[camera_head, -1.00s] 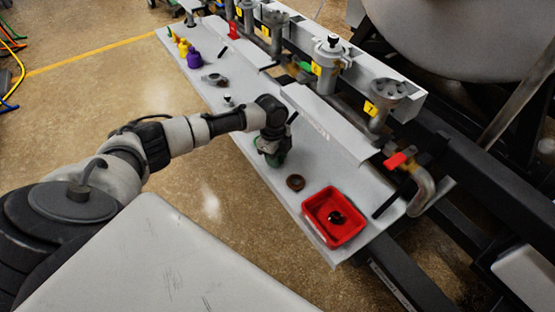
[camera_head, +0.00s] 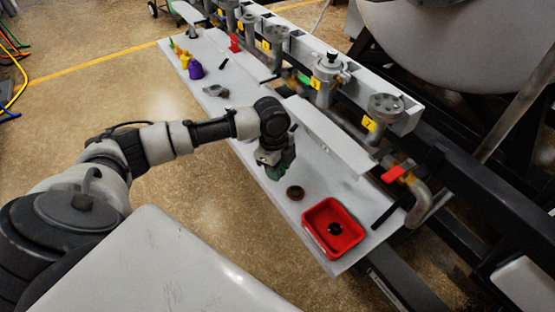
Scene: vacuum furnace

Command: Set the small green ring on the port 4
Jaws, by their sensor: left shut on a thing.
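My left gripper (camera_head: 274,168) points down over the front part of the grey bench (camera_head: 327,184). It is shut on a small green thing (camera_head: 275,173), which looks like the green ring; its shape is mostly hidden by the gripper. A row of grey ports with yellow tags stands along the bench's back edge. The nearest is a flanged port (camera_head: 386,106) with an open, holed top; another port (camera_head: 328,75) has a black knob on top. My right gripper is not in view.
A brown ring (camera_head: 295,193) lies on the bench just right of my left gripper. A red bin (camera_head: 333,229) with a dark part inside stands at the near end. A red-handled valve (camera_head: 397,173) is right of it. Purple (camera_head: 196,70) and yellow parts stand at the far end.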

